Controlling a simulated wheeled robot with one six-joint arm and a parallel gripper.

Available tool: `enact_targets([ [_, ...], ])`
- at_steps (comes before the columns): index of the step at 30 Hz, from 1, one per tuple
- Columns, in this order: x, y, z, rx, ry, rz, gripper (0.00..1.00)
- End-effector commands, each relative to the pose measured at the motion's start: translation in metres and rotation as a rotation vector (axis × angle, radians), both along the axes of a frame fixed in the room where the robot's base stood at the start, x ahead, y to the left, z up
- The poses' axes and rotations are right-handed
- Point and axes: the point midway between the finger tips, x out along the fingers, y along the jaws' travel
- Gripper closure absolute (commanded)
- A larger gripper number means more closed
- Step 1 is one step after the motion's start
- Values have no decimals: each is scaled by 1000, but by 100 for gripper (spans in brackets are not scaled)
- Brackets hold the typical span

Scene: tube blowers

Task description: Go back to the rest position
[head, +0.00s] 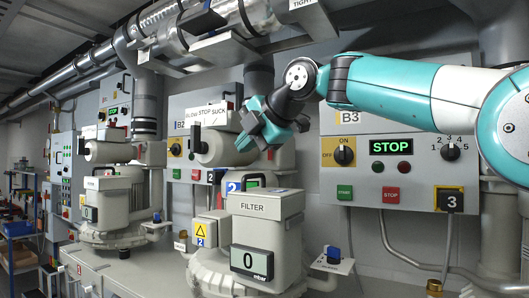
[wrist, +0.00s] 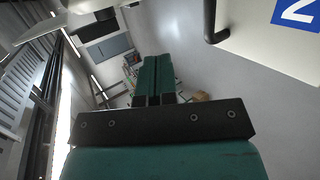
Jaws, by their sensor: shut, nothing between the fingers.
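My arm reaches in from the right in the head view. My gripper (head: 248,131) hangs in the air near the blow/stop/suck label, in front of panel B2 (head: 192,118). In the wrist view the two green fingers of my gripper (wrist: 157,75) lie side by side, shut, with nothing between them. The filter unit (head: 262,207) stands below my gripper, with a gauge (head: 251,262) reading 0 mbar. Panel B3 (head: 388,160) is behind my arm and its display reads STOP.
A second blower (head: 112,205) stands further left. Thick silver pipes (head: 205,30) run overhead, close above my gripper. A small lever labelled bypass (head: 333,258) sits to the right of the filter unit. The wrist view shows bare floor (wrist: 250,85) and a shelf at a distance.

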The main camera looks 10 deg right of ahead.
Motion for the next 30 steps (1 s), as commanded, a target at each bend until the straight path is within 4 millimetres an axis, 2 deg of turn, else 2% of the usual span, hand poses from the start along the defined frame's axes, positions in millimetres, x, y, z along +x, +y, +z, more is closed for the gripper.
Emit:
enact_targets([
  [1,-2,-1,15,2,-7,-1,100],
  [3,-7,-2,33,1,-8,0,100],
  [9,-18,-2,73,0,-4,1,100],
  [12,-21,-3,84,-1,-2,1,100],
  [17,-24,-3,91,0,-1,1,100],
  [22,-24,-4,89,2,3,-1,100],
  [25,-27,-5,74,21,52,-25,100],
  [28,-36,-10,38,70,174,-91,100],
  [30,-47,-16,1,121,298,-165,100],
])
